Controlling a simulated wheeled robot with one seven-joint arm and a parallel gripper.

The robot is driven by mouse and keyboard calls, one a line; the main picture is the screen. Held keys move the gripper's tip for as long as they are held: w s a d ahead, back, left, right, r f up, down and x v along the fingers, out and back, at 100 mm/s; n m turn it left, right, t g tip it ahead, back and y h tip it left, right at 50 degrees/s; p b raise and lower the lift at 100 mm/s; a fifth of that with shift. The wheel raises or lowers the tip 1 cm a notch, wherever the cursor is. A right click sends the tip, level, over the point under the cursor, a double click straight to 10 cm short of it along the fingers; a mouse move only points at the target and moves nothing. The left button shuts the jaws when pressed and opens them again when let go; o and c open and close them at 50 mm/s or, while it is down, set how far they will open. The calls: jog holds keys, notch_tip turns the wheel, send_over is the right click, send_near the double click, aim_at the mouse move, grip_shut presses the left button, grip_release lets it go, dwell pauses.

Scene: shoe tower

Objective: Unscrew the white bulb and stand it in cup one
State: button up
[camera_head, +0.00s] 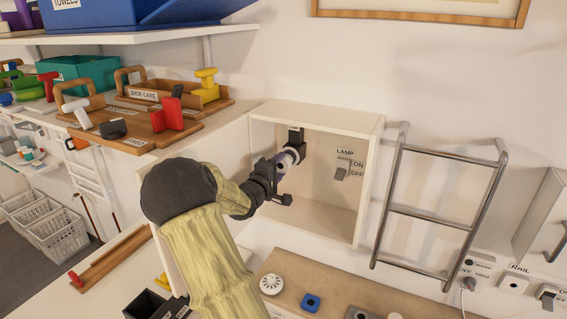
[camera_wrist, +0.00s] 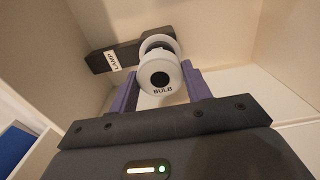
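The white bulb (camera_wrist: 163,78) has a round dark spot and the label BULB on its end facing me. It sits in front of a white ring at the dark lamp holder (camera_wrist: 120,54), labelled LAMP. My gripper (camera_wrist: 161,82) has a purple finger on each side of the bulb, with no clear gap, and appears shut on it. In the head view my gripper (camera_head: 283,161) reaches into an open white box (camera_head: 317,120) at the dark holder (camera_head: 295,139); the bulb is partly hidden there. I cannot make out cup one by any label.
A lamp switch (camera_head: 341,174) marked ON and OFF is on the box's back wall. A metal rack (camera_head: 430,215) stands to the right. Shelves fill the left.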

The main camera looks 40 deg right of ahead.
jog(key=shift+n+p, duration=1.9)
jog(key=shift+p, duration=1.25)
jog(key=shift+n+p, duration=1.7)
jog(key=shift+p, duration=0.65)
jog(key=shift+n+p, duration=0.7)
jog(key=shift+n, duration=0.4)
jog(key=n, duration=0.2)
jog(key=shift+f+n, duration=0.1)
jog(key=shift+n, duration=0.3)
jog(key=o, duration=0.7)
jog(key=shift+o, duration=0.2)
